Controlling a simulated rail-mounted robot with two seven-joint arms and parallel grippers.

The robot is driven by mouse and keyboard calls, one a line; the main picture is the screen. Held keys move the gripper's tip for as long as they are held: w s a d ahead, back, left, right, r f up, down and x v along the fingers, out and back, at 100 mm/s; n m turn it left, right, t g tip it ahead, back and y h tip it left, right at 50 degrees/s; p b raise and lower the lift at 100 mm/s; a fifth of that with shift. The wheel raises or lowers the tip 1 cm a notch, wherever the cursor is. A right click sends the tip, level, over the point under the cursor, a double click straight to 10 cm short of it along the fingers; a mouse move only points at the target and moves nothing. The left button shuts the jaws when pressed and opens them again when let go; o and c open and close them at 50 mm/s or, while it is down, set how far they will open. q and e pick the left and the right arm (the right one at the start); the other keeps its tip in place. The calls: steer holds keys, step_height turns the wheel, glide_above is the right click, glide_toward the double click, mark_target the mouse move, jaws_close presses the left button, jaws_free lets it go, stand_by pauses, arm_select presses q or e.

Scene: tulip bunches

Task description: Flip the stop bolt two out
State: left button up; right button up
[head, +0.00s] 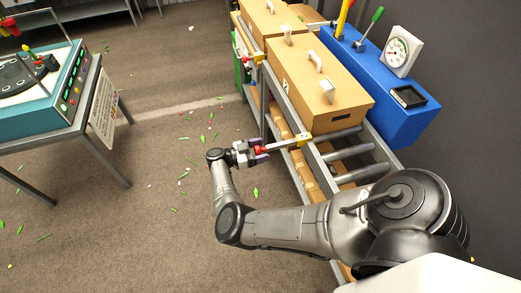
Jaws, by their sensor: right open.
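A stop bolt with a yellow block (303,139) sits on the near side rail of the roller rack. Its pale bar reaches left and ends in a red tip (262,149). My right gripper (262,151) is at this red tip, with its open fingers on either side of it; I cannot tell whether they touch. Another bolt with a yellow block (259,57) sits farther along the same rail. Which number each bolt bears is too small to read. My left gripper is not in view.
Tan boxes with white handles (327,88) stand on the roller rack (350,152). A blue cabinet (370,75) with a dial (400,50) and levers stands behind. A teal machine (45,105) sits on a table at left. The floor between is open, with scattered leaves.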

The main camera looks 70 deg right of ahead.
steer(key=shift+s+d, duration=0.1)
steer(key=b+v, duration=0.4)
steer(key=v, duration=1)
steer(key=shift+d, duration=0.1)
stand_by(0.3)
